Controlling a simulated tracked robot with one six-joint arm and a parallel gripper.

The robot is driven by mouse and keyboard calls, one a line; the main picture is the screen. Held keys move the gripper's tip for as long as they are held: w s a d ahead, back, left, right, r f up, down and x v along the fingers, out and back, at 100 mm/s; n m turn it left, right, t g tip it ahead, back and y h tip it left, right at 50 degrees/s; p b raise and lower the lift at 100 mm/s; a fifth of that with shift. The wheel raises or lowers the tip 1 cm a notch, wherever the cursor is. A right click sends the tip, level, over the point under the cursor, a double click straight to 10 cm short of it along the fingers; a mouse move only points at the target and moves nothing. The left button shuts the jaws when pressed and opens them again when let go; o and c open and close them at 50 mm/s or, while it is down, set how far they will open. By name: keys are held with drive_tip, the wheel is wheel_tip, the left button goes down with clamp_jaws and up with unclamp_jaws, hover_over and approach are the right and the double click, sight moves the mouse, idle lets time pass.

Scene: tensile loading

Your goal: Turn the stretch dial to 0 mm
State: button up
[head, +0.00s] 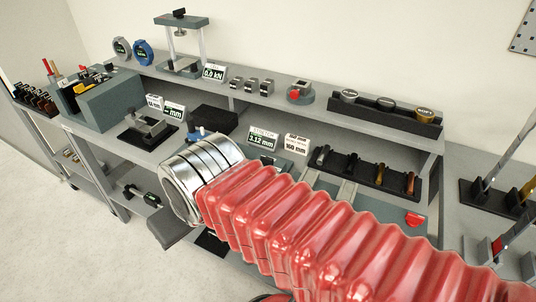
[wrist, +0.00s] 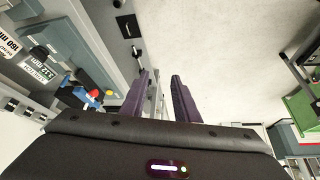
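The stretch display (head: 263,139) reads 3.12 mm and stands on the bench just beyond my arm in the head view. It also shows tilted at the left of the wrist view (wrist: 35,72). A small blue part (head: 198,132) sits left of the display; in the wrist view a blue part (wrist: 92,94) has red and yellow pieces near it. I cannot tell which part is the stretch dial. My gripper (wrist: 160,84) is open and empty, its two purple fingers apart, pointing past the bench toward the floor. My arm hides the gripper's fingers in the head view.
A card reading 160 mm (head: 296,143) stands right of the display. A rack of specimens (head: 370,172) is at the right. A raised shelf (head: 300,104) runs along the back, with a 0.0 kN display (head: 214,72). Open floor (head: 60,240) lies at the left.

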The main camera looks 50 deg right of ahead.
drive_tip(key=w+m, duration=0.1)
drive_tip(key=m, duration=0.1)
drive_tip(key=r+m+g+y, duration=0.1)
drive_tip(key=m, duration=3)
hover_over(268, 157)
drive_tip(key=s+d, duration=0.2)
drive_tip(key=s, duration=0.3)
drive_tip(key=shift+s+a+r, duration=0.1)
drive_tip(key=shift+s+a, duration=0.1)
drive_tip(key=x, duration=1.4)
drive_tip(key=shift+s+a, duration=0.2)
